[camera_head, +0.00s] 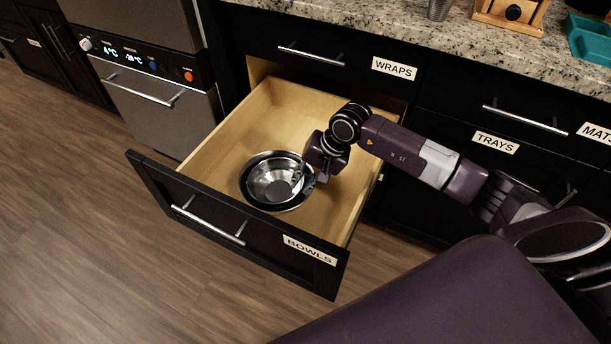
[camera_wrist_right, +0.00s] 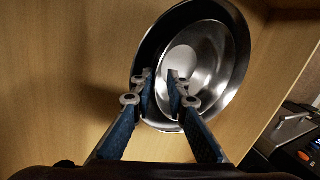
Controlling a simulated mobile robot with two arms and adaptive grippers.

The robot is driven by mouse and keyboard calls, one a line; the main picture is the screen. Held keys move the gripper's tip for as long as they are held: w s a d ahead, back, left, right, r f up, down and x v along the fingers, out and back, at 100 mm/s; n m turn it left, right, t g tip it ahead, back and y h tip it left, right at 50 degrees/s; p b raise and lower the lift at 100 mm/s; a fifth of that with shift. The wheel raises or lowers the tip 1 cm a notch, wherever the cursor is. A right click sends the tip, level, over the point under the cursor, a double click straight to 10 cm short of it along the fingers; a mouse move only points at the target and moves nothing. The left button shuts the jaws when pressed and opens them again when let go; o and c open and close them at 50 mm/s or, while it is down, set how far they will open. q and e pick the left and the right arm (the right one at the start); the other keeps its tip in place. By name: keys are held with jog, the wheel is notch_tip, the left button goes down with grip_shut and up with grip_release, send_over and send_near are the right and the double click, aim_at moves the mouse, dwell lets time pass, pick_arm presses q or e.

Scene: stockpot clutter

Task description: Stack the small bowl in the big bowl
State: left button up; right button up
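The small bowl (camera_head: 272,184) is shiny metal and sits inside the big bowl (camera_head: 248,193) in the open drawer. In the right wrist view the small bowl (camera_wrist_right: 217,52) lies within the dark-edged big bowl (camera_wrist_right: 148,48), which shows as a crescent on the left and top. My right gripper (camera_head: 313,180) is low at the bowls' right side in the head view. In the right wrist view its two fingertips (camera_wrist_right: 162,88) are partly open, with a gap between them, over the near rims. Whether they touch the bowls is unclear. My left gripper is out of view.
The pulled-out wooden drawer (camera_head: 213,157) is labelled BOWLS and has bare floor around the bowls. Closed drawers labelled WRAPS and TRAYS are above and to the right. A granite counter (camera_head: 420,40) runs over them. An appliance (camera_head: 155,85) stands at the left.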

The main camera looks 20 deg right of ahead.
jog(key=shift+r+p, duration=0.65)
jog(key=shift+p, duration=0.15)
pick_arm(q)
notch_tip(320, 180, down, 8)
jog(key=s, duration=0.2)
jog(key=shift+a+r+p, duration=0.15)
jog(key=shift+p, duration=0.2)
pick_arm(e)
jog(key=v, duration=1.2)
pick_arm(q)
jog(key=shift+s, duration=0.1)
pick_arm(e)
jog(key=shift+f, duration=0.1)
